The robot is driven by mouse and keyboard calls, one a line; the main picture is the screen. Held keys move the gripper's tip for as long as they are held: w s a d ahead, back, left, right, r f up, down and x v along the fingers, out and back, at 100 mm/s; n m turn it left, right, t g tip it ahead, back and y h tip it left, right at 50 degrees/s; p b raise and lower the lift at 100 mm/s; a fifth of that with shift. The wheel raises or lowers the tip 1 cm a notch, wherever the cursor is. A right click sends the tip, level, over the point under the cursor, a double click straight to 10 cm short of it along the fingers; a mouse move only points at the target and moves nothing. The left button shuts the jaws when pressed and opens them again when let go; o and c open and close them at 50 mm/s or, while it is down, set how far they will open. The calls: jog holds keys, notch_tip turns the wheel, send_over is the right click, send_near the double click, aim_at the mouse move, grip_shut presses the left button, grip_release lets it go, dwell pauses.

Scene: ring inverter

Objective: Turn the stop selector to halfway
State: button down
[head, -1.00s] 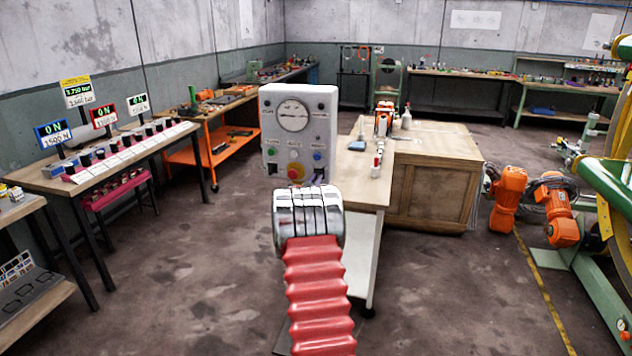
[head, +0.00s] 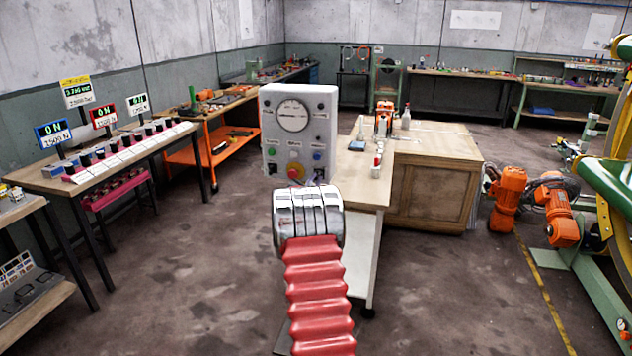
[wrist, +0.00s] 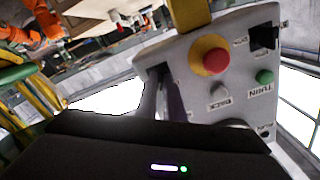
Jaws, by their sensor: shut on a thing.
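A grey control box (head: 268,105) with a round dial stands straight ahead in the head view. Its lower face carries coloured buttons and a red mushroom button (head: 295,170) on a yellow ring, which also shows in the wrist view (wrist: 215,60). My gripper (head: 318,185) is at the lower right of this face, its tips hidden behind my wrist. In the wrist view a dark finger (wrist: 172,98) reaches the box edge beside the red button. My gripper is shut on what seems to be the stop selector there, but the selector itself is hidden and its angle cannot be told.
A bench (head: 378,188) stands behind the box on the right. A table with signs (head: 90,185) stands left. The floor between is clear.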

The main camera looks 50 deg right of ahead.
jog(key=shift+w+a+f, duration=0.2)
jog(key=shift+w+f, duration=0.05)
jog(key=shift+f, duration=0.1)
jog(key=c, duration=2.2)
grip_release()
jog(key=o, duration=0.3)
jog(key=shift+s+d+r, duration=0.1)
jog(key=shift+s+r, duration=0.05)
jog(key=shift+r, duration=0.1)
jog(key=shift+o, duration=0.2)
jog(key=v, duration=1.3)
jog(key=shift+s+a, duration=0.15)
jog(key=shift+a, duration=0.2)
jog(key=shift+f, duration=0.1)
